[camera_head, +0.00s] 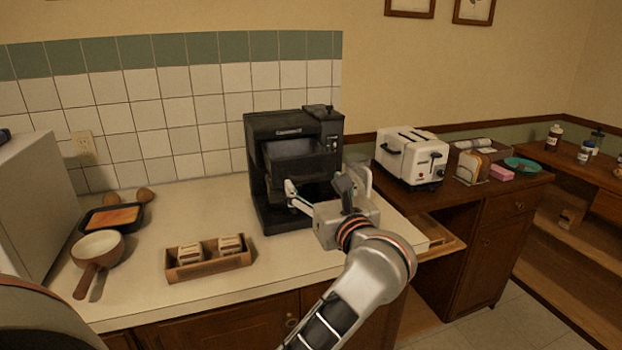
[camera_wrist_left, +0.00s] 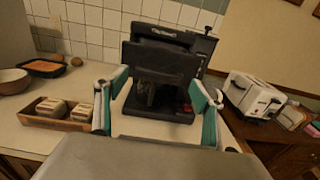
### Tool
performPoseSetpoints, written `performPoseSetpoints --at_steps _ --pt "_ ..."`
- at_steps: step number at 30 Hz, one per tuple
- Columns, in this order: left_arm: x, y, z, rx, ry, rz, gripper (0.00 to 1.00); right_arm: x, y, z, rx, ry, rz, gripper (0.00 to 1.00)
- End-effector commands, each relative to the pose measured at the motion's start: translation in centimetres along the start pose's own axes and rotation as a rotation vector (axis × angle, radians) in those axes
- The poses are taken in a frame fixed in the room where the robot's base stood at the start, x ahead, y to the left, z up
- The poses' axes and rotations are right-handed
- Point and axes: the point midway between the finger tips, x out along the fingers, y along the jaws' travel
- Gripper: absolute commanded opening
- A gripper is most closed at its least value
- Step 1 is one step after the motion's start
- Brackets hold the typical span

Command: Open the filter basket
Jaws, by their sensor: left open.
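A black coffee machine (camera_head: 262,133) stands on the counter against the tiled wall, and it fills the middle of the left wrist view (camera_wrist_left: 165,35). Its filter basket (camera_head: 303,162) is the dark block at the front below the top housing, and it also shows in the left wrist view (camera_wrist_left: 158,66). The basket appears to stick out a little; I cannot tell whether it is open. My left gripper (camera_head: 315,184) is open in front of the machine, with one finger on each side of the basket in the left wrist view (camera_wrist_left: 158,90). Nothing is between the fingers, and I cannot see contact.
A wooden tray (camera_head: 209,267) with small packets sits on the counter to the left. Farther left are a pan (camera_head: 98,247) and a dark baking dish (camera_head: 110,218). A white toaster (camera_head: 412,157) stands right of the machine on a brown cabinet. The counter before the wooden tray is clear.

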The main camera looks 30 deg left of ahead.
Motion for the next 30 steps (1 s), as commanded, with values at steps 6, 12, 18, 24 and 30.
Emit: performPoseSetpoints --at_steps 6,12,18,24,30 --pt "-2.4 0.0 0.0 0.0 0.001 -0.001 0.69 0.0 0.0 -0.1 0.001 0.001 0.0 0.0" --pt "-2.8 0.0 0.1 0.0 -0.001 0.0 0.69 0.0 0.0 -0.1 0.001 0.001 0.0 0.0" --pt "-2.7 0.0 0.0 0.001 -0.001 0.0 0.69 0.0 -0.1 -0.1 0.002 0.002 0.0 0.0" --pt "-2.7 0.1 0.0 0.008 -0.006 0.003 0.69 0.0 -0.1 -0.1 0.002 0.002 -0.001 0.0" --pt "-2.4 2.6 0.2 0.217 -0.169 0.083 0.69 0.0 -0.1 -0.1 0.002 0.003 -0.001 0.0"
